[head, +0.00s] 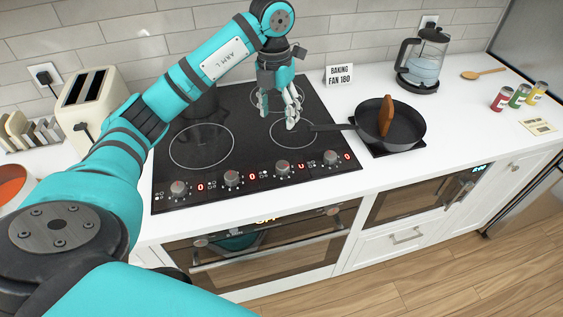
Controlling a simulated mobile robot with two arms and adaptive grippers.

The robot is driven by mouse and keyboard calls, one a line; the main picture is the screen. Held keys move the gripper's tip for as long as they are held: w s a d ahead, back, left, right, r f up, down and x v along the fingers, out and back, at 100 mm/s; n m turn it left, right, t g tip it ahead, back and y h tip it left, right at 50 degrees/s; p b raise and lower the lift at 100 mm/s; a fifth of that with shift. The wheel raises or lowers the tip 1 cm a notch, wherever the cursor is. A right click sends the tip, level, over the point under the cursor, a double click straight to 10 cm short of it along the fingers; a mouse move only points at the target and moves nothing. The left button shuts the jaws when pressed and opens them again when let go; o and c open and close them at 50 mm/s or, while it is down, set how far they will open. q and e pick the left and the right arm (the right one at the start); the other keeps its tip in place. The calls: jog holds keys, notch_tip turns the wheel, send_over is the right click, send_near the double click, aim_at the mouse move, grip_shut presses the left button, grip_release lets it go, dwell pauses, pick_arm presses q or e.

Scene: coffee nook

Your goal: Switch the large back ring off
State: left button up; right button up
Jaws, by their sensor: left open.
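A black glass hob (245,150) is set in the white counter. Along its front edge stand several knobs, including the left end knob (179,188), the second knob (231,178), the third knob (283,167) and the right end knob (330,157). Red digits glow beside them; those I can read look like 0, and the third is unclear. A back ring (262,100) is partly hidden by my gripper. A dark pot (201,104) at back left is partly behind my arm. My left gripper (286,119) is open and empty above the right part of the hob, apart from the knobs. My right gripper is out of view.
A black pan (405,129) with a brown utensil (387,115) stands right of the hob, its handle reaching over the hob. A toaster (90,105) is at left.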

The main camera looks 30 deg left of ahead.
aim_at(282, 165)
pick_arm(q)
jog(key=f+p, duration=0.1)
jog(key=f, duration=0.4)
jog(key=f+p, duration=0.1)
jog(key=f, duration=0.5)
jog(key=d+f+p, duration=0.1)
jog(key=f+p, duration=0.1)
jog(key=f, duration=0.3)
jog(key=shift+f, duration=0.65)
jog(key=c, duration=1.2)
